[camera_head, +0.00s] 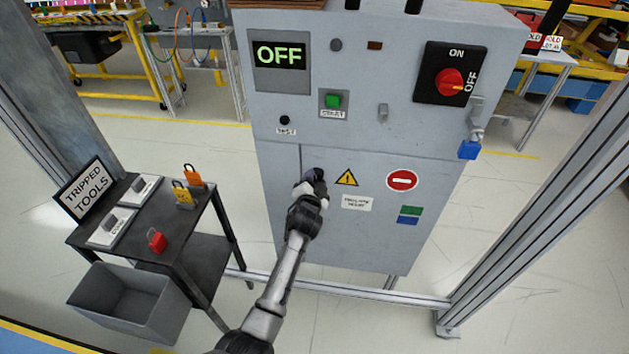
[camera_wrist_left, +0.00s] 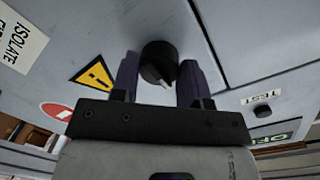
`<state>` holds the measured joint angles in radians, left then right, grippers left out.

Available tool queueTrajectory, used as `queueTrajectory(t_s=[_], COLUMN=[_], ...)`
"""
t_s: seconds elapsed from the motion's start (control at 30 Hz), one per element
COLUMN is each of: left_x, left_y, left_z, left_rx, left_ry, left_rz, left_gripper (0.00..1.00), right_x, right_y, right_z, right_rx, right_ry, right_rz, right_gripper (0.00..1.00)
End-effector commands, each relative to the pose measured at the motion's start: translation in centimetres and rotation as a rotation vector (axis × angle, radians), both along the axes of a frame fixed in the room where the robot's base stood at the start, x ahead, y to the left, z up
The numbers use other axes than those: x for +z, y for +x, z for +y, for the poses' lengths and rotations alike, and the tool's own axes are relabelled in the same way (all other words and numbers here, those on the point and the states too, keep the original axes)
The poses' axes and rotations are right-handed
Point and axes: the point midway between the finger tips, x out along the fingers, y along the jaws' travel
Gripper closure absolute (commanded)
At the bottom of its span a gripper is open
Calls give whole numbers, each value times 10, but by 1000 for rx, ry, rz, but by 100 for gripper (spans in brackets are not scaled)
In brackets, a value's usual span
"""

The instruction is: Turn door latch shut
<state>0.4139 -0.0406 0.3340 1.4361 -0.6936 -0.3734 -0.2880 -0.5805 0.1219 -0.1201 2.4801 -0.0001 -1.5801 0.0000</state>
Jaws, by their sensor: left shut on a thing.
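The door latch is a round black knob (camera_wrist_left: 157,62) with a white pointer mark on the lower door of the grey cabinet (camera_head: 375,240). In the left wrist view its pointer faces down and slightly right. My left gripper (camera_head: 312,182) is at the latch, near the door's left edge; it hides most of the knob in the head view. In the left wrist view the fingers of the left gripper (camera_wrist_left: 157,78) stand on both sides of the knob and are shut on it. My right gripper is not in view.
The upper panel has an OFF display (camera_head: 279,55), a green start button (camera_head: 333,101) and a red rotary switch (camera_head: 449,82). A blue padlock (camera_head: 469,149) hangs at the right. A dark cart (camera_head: 130,240) with padlocks and a grey bin (camera_head: 130,303) stand left.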

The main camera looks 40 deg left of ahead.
Motion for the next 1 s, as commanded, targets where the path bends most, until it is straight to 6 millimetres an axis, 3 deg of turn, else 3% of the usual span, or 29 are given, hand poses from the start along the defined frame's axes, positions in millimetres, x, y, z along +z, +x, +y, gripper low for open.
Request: queueTrajectory(t_s=[0.53,0.57,0.6,0.8,1.0], left_x=[0,0,0,0,0], left_y=[0,0,0,0,0], left_z=[0,0,0,0,0], left_rx=[0,0,0,0,0], left_ry=[-21,-21,-21,-20,-19], left_rz=[-13,-13,-13,-12,-12], left_gripper=[82,58,54,35,33], right_x=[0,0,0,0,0], right_y=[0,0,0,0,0], right_z=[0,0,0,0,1], right_rx=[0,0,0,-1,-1], right_ry=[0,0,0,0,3], right_rz=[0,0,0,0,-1], right_gripper=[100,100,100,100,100])
